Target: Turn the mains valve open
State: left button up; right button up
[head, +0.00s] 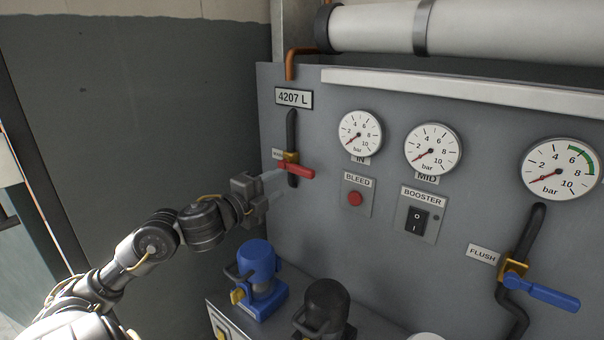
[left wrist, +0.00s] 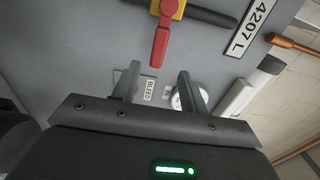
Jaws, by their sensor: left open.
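The mains valve has a red lever handle (head: 297,170) on a brass-yellow body (head: 290,157), set in a dark vertical pipe (head: 291,125) below the 4207 L plate. The lever points right, across the pipe. In the left wrist view the red lever (left wrist: 160,42) points toward the gap between my fingers, with its end just past the fingertips. My left gripper (head: 277,186) is open and empty, just left of and below the lever. It also shows open in the left wrist view (left wrist: 160,72). I see no contact with the lever. My right gripper is out of view.
The grey panel (head: 380,220) carries several gauges, a red BLEED button (head: 355,199), a BOOSTER switch (head: 418,220) and a blue FLUSH lever (head: 541,292). A blue pump-like unit (head: 259,275) and a black one (head: 326,308) stand below my gripper.

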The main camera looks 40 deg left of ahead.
aim_at(300, 172)
pick_arm(q)
jog(key=w+p, duration=0.2)
jog(key=w, duration=0.9)
jog(key=shift+a+f, duration=0.1)
jog(key=shift+a, duration=0.05)
jog(key=shift+s, duration=0.1)
grip_shut()
